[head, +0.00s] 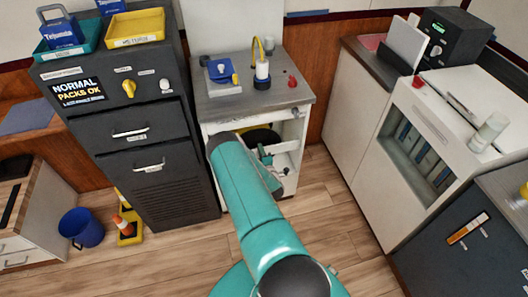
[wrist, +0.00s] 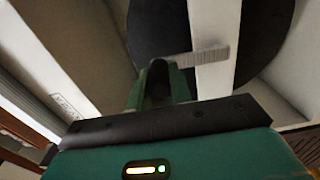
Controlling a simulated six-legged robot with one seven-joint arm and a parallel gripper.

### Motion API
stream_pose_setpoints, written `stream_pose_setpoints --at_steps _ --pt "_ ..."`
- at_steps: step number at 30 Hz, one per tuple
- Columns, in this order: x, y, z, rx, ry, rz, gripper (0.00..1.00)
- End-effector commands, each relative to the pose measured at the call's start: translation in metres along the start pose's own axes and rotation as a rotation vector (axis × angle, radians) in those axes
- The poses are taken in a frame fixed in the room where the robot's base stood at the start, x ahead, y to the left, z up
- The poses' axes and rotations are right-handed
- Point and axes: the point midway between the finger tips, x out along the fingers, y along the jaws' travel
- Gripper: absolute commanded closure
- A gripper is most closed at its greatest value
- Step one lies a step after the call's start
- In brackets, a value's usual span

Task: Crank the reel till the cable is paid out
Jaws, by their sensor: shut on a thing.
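The reel is a black disc (wrist: 265,38) in the wrist view, behind a pale upright bar (wrist: 215,85). In the head view, its dark top (head: 262,138) shows inside the open bay of the small grey-topped cabinet (head: 222,105). A grey ribbed crank handle (wrist: 200,57) sticks out sideways across the pale bar. My gripper (wrist: 165,72) is shut on the handle's left end. In the head view, my gripper (head: 268,158) is at the bay, mostly hidden by my arm.
A white counter unit (head: 375,100) stands right. Wooden floor (head: 345,220) between them is clear.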

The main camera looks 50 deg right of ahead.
Motion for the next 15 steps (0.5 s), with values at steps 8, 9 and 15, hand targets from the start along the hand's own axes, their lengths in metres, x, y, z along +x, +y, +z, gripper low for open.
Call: stream_pose_setpoints --at_steps 8,9,15 --pt "0.0009 0.0004 -0.0050 -0.055 0.002 0.002 1.00" --pt "0.0010 0.0005 -0.0051 -0.057 0.002 0.002 1.00" --pt "0.0012 0.0005 -0.0055 -0.058 0.003 0.002 1.00"
